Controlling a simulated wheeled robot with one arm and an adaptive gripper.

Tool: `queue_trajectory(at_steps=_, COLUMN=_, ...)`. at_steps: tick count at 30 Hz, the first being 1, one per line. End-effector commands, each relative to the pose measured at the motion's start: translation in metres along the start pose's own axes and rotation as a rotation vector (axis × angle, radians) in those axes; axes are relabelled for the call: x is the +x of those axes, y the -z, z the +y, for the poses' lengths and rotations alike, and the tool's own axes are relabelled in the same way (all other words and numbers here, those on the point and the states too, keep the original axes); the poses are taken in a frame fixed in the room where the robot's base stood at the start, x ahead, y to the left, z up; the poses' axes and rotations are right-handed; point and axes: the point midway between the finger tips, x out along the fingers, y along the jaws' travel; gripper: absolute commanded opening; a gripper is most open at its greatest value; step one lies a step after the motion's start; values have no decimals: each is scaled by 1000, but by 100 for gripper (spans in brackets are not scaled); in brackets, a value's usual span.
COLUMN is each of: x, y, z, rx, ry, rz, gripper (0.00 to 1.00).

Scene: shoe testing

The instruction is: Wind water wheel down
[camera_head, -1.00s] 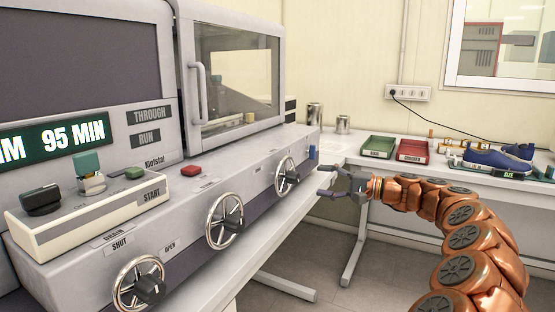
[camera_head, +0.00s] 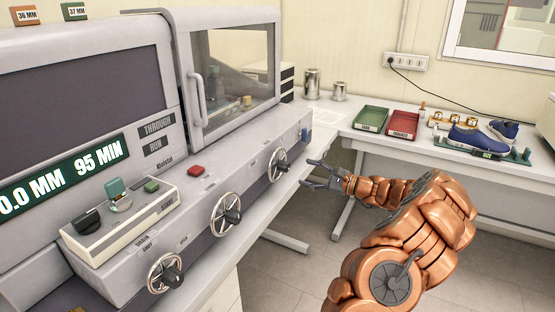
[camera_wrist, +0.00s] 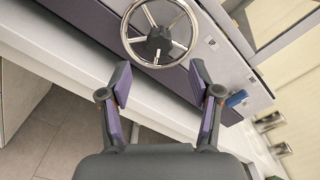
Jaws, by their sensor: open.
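Three spoked handwheels with dark hubs line the front of the grey machine: a near wheel (camera_head: 165,272), a middle wheel (camera_head: 226,213) and a far wheel (camera_head: 278,165). The near one sits by a DRAIN label; the labels at the other two are too small to read. My gripper (camera_head: 307,174) is open and empty, just right of the far wheel and apart from it. In the wrist view my gripper (camera_wrist: 160,75) has its fingers spread, with the far wheel (camera_wrist: 159,38) ahead, between and beyond the fingertips.
A blue knob (camera_head: 305,134) sits right of the far wheel. A control box (camera_head: 118,212) and a red button (camera_head: 196,170) are on the machine's ledge. A back table holds a green tray (camera_head: 370,119), a red tray (camera_head: 403,124), metal canisters and a blue shoe (camera_head: 476,138). Floor space lies below.

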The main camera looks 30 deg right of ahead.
Motion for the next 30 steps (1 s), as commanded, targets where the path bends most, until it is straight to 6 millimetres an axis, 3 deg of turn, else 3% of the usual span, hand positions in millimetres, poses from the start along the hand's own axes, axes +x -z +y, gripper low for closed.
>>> queue_trajectory(at_steps=5, x=13, y=-1, z=0, rx=6, ry=-1, rz=-1, gripper=63)
queue_trajectory(at_steps=18, x=71, y=-2, z=0, rx=3, ry=-2, rz=-1, gripper=63)
queue_trajectory(at_steps=30, x=78, y=0, z=1, rx=3, ry=0, rz=-1, gripper=63)
